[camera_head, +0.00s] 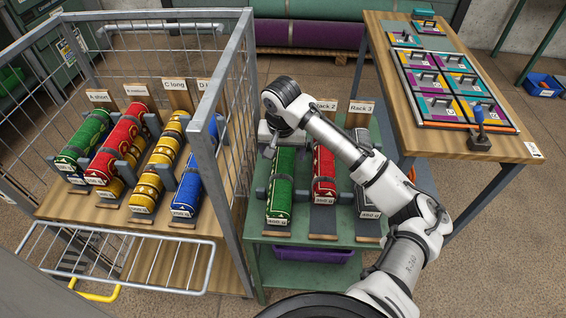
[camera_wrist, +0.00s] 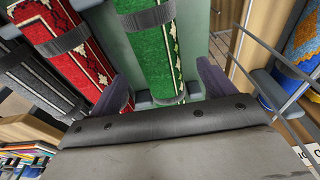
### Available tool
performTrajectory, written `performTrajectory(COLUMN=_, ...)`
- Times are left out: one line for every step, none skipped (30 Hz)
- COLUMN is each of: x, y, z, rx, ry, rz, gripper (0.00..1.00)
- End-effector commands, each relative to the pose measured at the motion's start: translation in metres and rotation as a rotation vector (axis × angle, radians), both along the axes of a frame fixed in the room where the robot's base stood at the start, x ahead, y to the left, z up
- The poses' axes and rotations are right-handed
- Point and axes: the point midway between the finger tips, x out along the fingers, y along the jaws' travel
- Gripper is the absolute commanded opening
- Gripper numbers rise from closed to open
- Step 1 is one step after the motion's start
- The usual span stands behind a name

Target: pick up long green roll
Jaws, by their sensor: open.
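A green roll (camera_head: 280,188) with a patterned border lies lengthwise on the left rack of the green table, under my gripper (camera_head: 272,146). In the wrist view my gripper (camera_wrist: 166,82) is open, with one dark finger on each side of the green roll (camera_wrist: 152,48). Contact between the fingers and the roll cannot be made out. A grey strap crosses the roll. Its far end is partly hidden by my gripper in the head view.
A red roll (camera_head: 323,172) and a dark roll (camera_head: 368,200) lie on the racks to the right. The wire cage (camera_head: 215,140) with red, yellow and blue rolls stands close on the left. A wooden table (camera_head: 390,120) with coloured panels stands at the right.

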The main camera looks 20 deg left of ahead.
Motion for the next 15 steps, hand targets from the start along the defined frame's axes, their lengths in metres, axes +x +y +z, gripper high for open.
performTrajectory(x=0.001, y=0.0, z=-0.004, rx=0.0, ry=0.0, rz=0.0, gripper=0.82)
performTrajectory(x=0.001, y=0.0, z=-0.006, rx=0.0, ry=0.0, rz=0.0, gripper=0.82)
performTrajectory(x=0.001, y=0.0, z=-0.007, rx=0.0, ry=-0.001, rz=0.0, gripper=0.82)
performTrajectory(x=0.002, y=0.0, z=-0.009, rx=-0.001, ry=-0.001, rz=-0.001, gripper=0.82)
performTrajectory(x=0.002, y=0.0, z=-0.01, rx=-0.001, ry=-0.001, rz=-0.001, gripper=0.82)
performTrajectory(x=0.003, y=0.0, z=-0.014, rx=-0.002, ry=-0.001, rz=-0.001, gripper=0.82)
performTrajectory(x=0.004, y=0.0, z=-0.017, rx=-0.002, ry=-0.001, rz=-0.001, gripper=0.82)
performTrajectory(x=0.004, y=0.0, z=-0.021, rx=-0.003, ry=-0.001, rz=-0.002, gripper=0.82)
performTrajectory(x=0.006, y=0.0, z=-0.026, rx=-0.003, ry=-0.001, rz=-0.002, gripper=0.82)
performTrajectory(x=0.006, y=0.0, z=-0.031, rx=-0.002, ry=0.0, rz=-0.001, gripper=0.82)
performTrajectory(x=0.007, y=0.0, z=-0.035, rx=-0.003, ry=0.0, rz=-0.002, gripper=0.82)
performTrajectory(x=0.008, y=0.001, z=-0.043, rx=-0.002, ry=0.0, rz=-0.001, gripper=0.82)
performTrajectory(x=0.008, y=0.001, z=-0.046, rx=-0.002, ry=0.0, rz=-0.001, gripper=0.82)
performTrajectory(x=0.009, y=0.002, z=-0.05, rx=-0.001, ry=0.0, rz=-0.001, gripper=0.82)
performTrajectory(x=0.009, y=0.002, z=-0.054, rx=-0.001, ry=0.001, rz=-0.001, gripper=0.82)
